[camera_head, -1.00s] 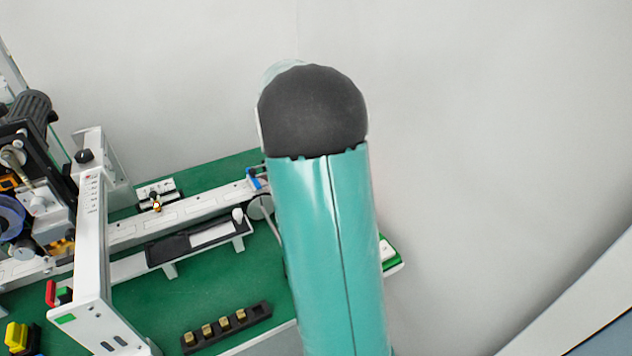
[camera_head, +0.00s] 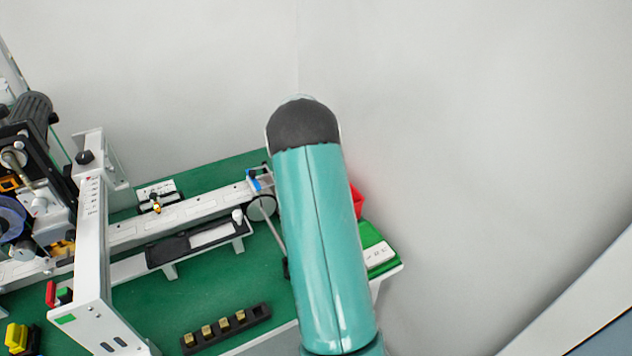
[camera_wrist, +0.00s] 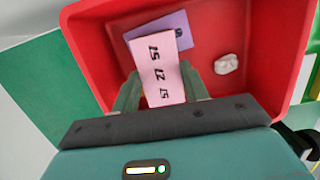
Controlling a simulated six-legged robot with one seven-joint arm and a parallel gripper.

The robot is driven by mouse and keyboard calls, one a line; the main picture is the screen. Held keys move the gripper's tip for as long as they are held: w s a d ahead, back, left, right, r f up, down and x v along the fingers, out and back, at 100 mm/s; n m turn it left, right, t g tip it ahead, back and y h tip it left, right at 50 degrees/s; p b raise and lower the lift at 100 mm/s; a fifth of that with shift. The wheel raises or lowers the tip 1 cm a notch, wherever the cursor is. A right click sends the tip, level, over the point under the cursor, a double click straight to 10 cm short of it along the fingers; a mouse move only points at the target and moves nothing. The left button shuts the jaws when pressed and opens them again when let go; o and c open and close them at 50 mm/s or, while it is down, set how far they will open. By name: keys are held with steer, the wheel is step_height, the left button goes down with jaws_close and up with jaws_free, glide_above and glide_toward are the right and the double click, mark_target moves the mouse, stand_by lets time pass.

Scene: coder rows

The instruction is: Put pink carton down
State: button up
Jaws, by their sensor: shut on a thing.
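The pink carton (camera_wrist: 161,72) shows in the wrist view, with dark printed marks on its face. My gripper (camera_wrist: 162,92) is shut on it, with one finger on each side. The carton is over the red bin (camera_wrist: 270,85); whether it touches the bin's floor I cannot tell. In the head view my arm hides the gripper and the carton. A small part of the red bin (camera_head: 357,202) shows at the right of my arm.
Inside the bin lie a purple carton (camera_wrist: 172,30) and a crumpled whitish piece (camera_wrist: 226,64). The green table (camera_head: 215,290) holds a coder machine with a white rail (camera_head: 170,228). A black block with brass pieces (camera_head: 226,328) lies at the front. A wall stands behind.

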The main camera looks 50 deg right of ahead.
steer(key=shift+f, duration=0.1)
steer(key=shift+f, duration=0.3)
steer(key=shift+f, duration=0.1)
steer(key=o, duration=0.7)
steer(key=r, duration=0.4)
steer(key=a+r, duration=0.1)
steer(key=r, duration=0.3)
steer(key=a+r, duration=0.1)
steer(key=r, duration=0.3)
steer(key=shift+w+a+r, duration=0.1)
steer(key=shift+w+r, duration=0.25)
steer(key=shift+r, duration=0.05)
